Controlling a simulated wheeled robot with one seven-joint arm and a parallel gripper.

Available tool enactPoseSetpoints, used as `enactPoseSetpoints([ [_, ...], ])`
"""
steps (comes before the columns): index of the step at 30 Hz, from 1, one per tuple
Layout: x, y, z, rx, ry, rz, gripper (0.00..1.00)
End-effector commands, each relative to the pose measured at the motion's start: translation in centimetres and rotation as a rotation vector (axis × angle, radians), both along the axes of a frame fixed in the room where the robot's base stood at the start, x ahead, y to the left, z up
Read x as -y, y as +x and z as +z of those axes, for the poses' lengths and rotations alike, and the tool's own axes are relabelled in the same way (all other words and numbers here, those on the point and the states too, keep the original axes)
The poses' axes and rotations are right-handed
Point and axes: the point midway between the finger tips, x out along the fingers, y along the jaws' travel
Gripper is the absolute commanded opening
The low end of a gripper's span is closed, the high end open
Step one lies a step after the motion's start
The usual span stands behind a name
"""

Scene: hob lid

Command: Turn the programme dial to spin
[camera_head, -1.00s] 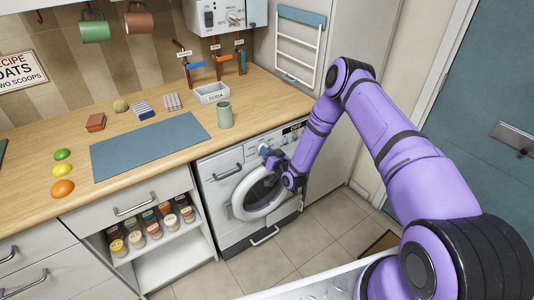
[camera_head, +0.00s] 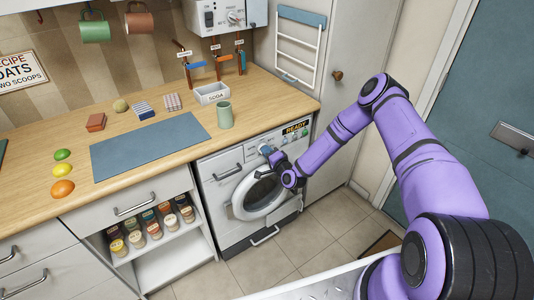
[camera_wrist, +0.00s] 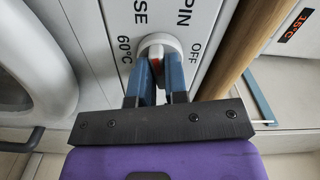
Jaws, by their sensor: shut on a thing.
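The white washing machine (camera_head: 225,222) stands under the worktop with its round door (camera_head: 260,194) closed. Its small display (camera_head: 296,129) reads READY. In the wrist view the programme dial (camera_wrist: 160,42) is a white round knob with a red mark on its grip. Printed around it are 60°C at left, OFF at right, a label ending in SE at upper left and one ending in PIN at upper right. My gripper (camera_wrist: 160,72) has its blue fingers shut on the dial's grip. It also shows in the head view (camera_head: 267,151). Which label the dial points to is unclear.
The wooden worktop edge (camera_head: 290,117) runs just above the dial panel. A tall cabinet (camera_head: 340,130) stands right of the machine. A green cup (camera_head: 224,115) and a blue mat (camera_head: 150,145) lie on the worktop. The floor in front is clear.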

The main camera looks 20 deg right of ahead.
Motion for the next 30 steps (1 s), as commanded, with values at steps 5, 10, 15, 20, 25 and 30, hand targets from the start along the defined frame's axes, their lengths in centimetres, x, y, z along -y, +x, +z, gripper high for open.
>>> enactPoseSetpoints([
  [5, 0.05, -0.21, -0.26, -0.057, 0.159, 0.000, 0.00],
  [10, 0.02, -0.20, -0.23, -0.107, 0.313, -0.001, 0.00],
  [15, 0.00, -0.22, -0.23, -0.152, 0.454, -0.001, 0.00],
  [20, -0.01, -0.20, -0.19, -0.189, 0.565, 0.000, 0.00],
  [25, -0.03, -0.20, -0.18, -0.217, 0.654, 0.000, 0.00],
  [30, -0.12, -0.20, -0.14, -0.236, 0.710, 0.001, 0.00],
])
